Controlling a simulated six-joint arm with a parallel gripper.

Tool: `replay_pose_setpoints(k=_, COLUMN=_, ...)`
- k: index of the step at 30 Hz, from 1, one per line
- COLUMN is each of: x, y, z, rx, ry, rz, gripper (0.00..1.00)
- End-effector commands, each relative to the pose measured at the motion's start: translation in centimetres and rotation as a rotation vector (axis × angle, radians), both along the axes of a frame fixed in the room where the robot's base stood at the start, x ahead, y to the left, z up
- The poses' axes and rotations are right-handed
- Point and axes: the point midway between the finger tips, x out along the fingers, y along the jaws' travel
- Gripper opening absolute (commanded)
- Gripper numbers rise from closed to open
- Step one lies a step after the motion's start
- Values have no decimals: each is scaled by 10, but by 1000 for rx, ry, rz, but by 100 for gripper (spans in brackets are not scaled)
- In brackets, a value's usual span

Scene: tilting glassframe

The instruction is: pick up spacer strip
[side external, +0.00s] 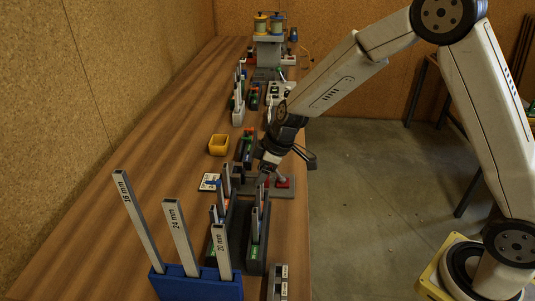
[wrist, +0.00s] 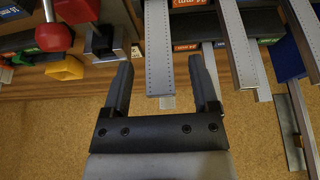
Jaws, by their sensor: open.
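Several silver-grey spacer strips are in view. In the wrist view one dotted strip (wrist: 159,50) reaches down between the two fingers of my gripper (wrist: 162,78). The gripper is open, with a gap on each side of the strip. In the side external view my gripper (side external: 262,178) is low over the table by the dark holders, among short upright strips (side external: 227,180); which one is between the fingers is hard to tell there. Three tall strips marked 16 mm (side external: 140,222), 24 mm (side external: 180,237) and 20 mm (side external: 222,250) stand in a blue holder (side external: 196,288).
Another dotted strip (wrist: 240,50) stands close right of my gripper. A red knob (wrist: 52,37) is at upper left. A yellow bin (side external: 219,144) sits on the wooden table (side external: 150,150); bare table lies left of it. Machinery (side external: 268,45) stands at the far end.

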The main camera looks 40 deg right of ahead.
Motion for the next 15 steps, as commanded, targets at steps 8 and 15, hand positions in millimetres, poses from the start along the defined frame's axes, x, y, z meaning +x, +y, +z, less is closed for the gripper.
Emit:
replay_pose_setpoints(k=8, x=6, y=6, z=-20, rx=-1, ry=1, rz=0, gripper=76)
replay_pose_setpoints(k=15, x=6, y=7, z=-22, rx=0, ry=0, rz=0, gripper=76)
